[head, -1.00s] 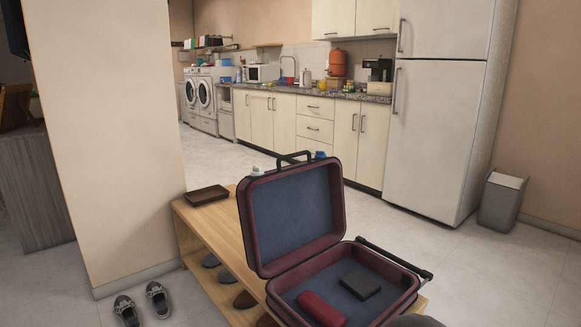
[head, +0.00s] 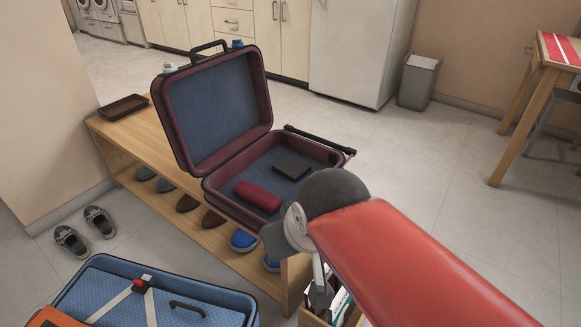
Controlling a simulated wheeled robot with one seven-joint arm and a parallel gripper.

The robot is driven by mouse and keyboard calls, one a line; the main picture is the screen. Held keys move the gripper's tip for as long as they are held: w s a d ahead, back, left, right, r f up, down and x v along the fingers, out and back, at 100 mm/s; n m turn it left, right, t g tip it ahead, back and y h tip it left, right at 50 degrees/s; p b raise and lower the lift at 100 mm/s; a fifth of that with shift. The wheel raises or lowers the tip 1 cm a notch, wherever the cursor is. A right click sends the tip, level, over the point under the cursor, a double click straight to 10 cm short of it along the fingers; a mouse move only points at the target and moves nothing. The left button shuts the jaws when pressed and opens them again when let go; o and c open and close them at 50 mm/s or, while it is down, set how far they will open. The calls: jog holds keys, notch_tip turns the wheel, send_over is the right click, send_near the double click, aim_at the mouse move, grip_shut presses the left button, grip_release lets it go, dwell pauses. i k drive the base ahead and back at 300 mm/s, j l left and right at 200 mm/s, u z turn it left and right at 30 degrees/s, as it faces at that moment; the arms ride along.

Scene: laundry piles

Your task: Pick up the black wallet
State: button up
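The black wallet (head: 291,166) is a flat, dark, roughly square item. It lies in the lower half of an open maroon suitcase (head: 228,202) with a blue-grey lining. A red, rounded oblong case (head: 258,196) lies in the same half, in front and to the left of the wallet, apart from it. The suitcase stands on a wooden bench with its lid raised.
The wooden bench (head: 128,128) holds a brown tray (head: 123,107) and shoes below. A blue open case (head: 190,290) lies lower left.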

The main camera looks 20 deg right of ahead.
aim_at(292, 169)
jog(key=k+l, duration=0.1)
jog(key=l, duration=0.3)
jog(key=k+l, duration=0.1)
jog(key=l, duration=0.25)
jog(key=l+z, duration=0.1)
jog(key=l, duration=0.3)
jog(key=i+l, duration=0.25)
jog(key=l, duration=0.2)
jog(key=i+l+z, duration=0.15)
jog(key=l, duration=0.3)
jog(key=i, duration=0.1)
